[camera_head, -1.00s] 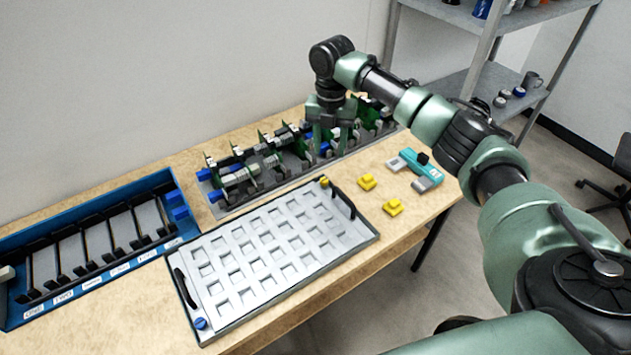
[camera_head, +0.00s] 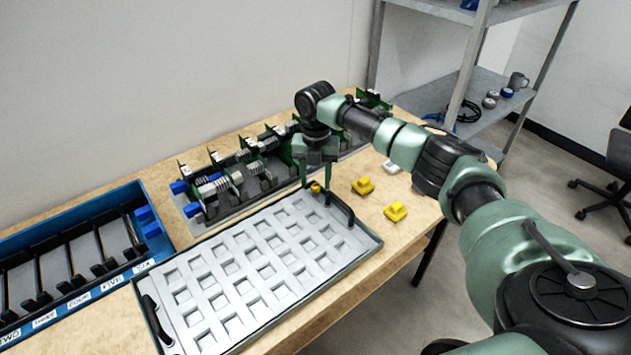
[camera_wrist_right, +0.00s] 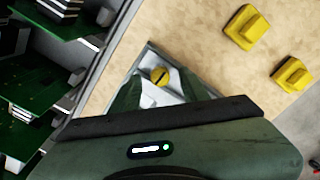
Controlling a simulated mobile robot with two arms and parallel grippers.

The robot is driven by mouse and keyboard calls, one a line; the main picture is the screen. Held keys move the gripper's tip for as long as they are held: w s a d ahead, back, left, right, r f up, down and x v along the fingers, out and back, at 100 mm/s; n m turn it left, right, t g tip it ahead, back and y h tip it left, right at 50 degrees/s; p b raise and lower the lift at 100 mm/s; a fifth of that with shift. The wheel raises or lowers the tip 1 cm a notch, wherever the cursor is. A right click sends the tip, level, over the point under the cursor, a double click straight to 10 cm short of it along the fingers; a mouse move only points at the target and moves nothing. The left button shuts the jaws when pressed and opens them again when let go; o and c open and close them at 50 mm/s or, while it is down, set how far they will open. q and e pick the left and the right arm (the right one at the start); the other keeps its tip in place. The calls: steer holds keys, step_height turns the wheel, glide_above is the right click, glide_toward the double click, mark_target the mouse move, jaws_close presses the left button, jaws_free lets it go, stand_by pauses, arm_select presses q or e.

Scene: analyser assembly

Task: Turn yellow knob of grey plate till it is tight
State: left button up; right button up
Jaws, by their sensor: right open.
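The grey plate (camera_head: 352,238), a tray-like panel with rows of square recesses and black handles, lies on the table. Its small yellow knob (camera_head: 315,187) is at the far corner, and it also shows in the right wrist view (camera_wrist_right: 160,77) with a dark slot across its top. My right gripper (camera_head: 317,184) points down over this corner, open, with its fingertips close around the knob. In the wrist view the fingers (camera_wrist_right: 158,88) stand on either side of it; I cannot tell whether they touch it. My left gripper is not in view.
Two loose yellow blocks (camera_head: 362,186) (camera_head: 396,211) lie right of the plate. A rack of green circuit boards (camera_head: 235,176) stands behind it, close to my right gripper. A blue labelled tray (camera_head: 75,299) is at left. A metal shelf (camera_head: 470,95) stands at back right.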

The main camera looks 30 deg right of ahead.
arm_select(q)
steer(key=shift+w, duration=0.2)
arm_select(e)
steer(key=shift+s+f, duration=0.1)
steer(key=shift+f, duration=0.5)
jaws_close()
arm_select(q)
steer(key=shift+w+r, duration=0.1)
